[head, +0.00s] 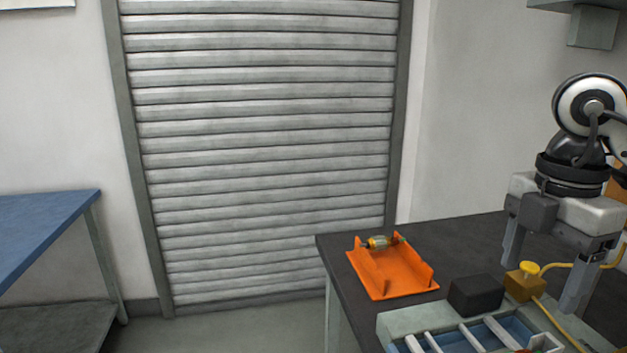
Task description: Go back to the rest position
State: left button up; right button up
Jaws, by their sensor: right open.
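My right gripper (541,281) hangs at the right of the head view, pointing down over the dark-topped table. Its two grey fingers are apart, with no object held between them. A brass-coloured block with a yellow knob (525,285) and a yellow cable shows in the picture between the fingers; whether it lies directly below them I cannot tell. An armature (379,242) lies across the far end of an orange tray (392,282) on the table, apart from the gripper. My left gripper is out of view.
The dark table (465,236) fills the lower right. A black block (476,295) sits beside the brass block, behind a pale tray with blue compartments (398,325). A blue table (45,225) stands at the left. Open floor (235,332) lies between the tables, before a roller shutter (260,150).

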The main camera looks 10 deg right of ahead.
notch_tip(320, 180, down, 16)
jog(key=b, duration=0.5)
jog(key=shift+f+b, duration=0.1)
jog(key=shift+b, duration=0.3)
notch_tip(320, 180, up, 7)
jog(key=p, duration=0.6)
jog(key=shift+a, duration=0.15)
jog(key=shift+r+p, duration=0.4)
jog(key=shift+r, duration=0.15)
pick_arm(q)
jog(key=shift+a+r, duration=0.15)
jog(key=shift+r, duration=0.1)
pick_arm(e)
jog(key=shift+a, duration=0.1)
